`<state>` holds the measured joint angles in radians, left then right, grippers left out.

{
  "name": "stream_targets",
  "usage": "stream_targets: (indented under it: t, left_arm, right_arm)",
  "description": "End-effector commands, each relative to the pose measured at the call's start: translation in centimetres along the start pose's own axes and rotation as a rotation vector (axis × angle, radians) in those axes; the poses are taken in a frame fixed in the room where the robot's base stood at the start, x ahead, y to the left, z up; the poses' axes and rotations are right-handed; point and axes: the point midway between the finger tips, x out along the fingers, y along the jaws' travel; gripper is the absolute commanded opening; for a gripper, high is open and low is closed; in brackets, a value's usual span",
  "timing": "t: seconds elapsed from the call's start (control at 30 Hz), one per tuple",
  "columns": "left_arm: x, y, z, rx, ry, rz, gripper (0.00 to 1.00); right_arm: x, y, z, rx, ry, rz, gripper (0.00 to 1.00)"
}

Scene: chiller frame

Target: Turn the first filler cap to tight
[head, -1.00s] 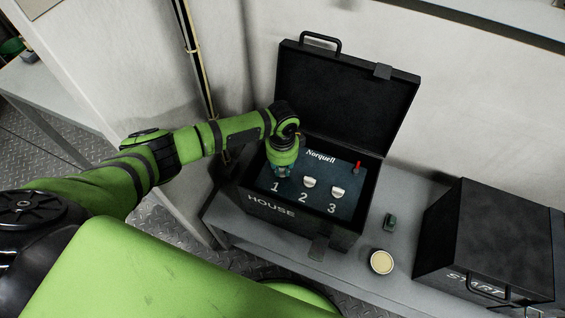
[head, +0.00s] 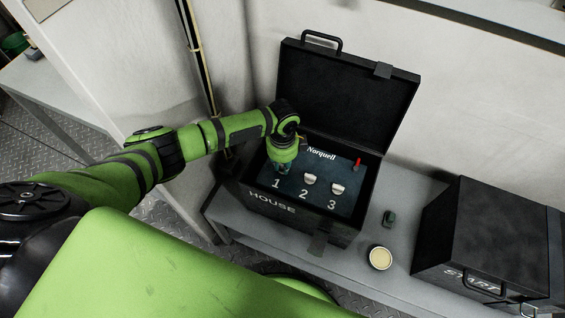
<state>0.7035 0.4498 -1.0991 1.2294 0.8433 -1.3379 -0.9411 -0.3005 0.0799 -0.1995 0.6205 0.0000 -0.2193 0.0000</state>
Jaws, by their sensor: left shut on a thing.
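The open black case marked HOUSE (head: 271,205) holds a dark blue panel (head: 328,169) lettered Norquell, with the numbers 1, 2 and 3. My left gripper (head: 282,171) points down onto the panel just above the number 1, shut on the first filler cap. The gripper covers that cap, so its angle cannot be seen. The second cap (head: 311,178) and third cap (head: 338,188) are silver half-round knobs by their numbers, with nothing touching them. My right gripper is out of view.
The raised lid (head: 345,98) stands behind the panel. A small red lever (head: 357,163) is at the panel's back right. On the grey bench (head: 408,205) are a small dark green object (head: 389,219), a round cream-topped tin (head: 380,257) and a closed black case (head: 480,235) at right.

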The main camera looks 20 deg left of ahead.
Motion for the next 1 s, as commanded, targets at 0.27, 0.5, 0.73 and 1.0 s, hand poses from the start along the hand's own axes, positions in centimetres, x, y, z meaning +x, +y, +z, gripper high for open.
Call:
stream_targets:
  t: [0.27,0.5,0.73,1.0]
  left_arm:
    - [-0.1,0.0,-0.2,0.005,0.005,-0.002,0.28]
    - [0.0,0.0,-0.1,0.002,0.002,-0.001,0.44]
    - [-0.6,-0.1,-0.1,0.002,0.002,-0.002,0.44]
    - [-5.7,-0.1,-0.1,0.004,0.003,-0.005,0.44]
  right_arm:
    - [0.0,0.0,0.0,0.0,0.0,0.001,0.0]
    - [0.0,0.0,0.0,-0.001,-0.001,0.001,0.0]
    - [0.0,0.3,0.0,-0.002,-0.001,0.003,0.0]
    - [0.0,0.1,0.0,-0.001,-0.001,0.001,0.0]
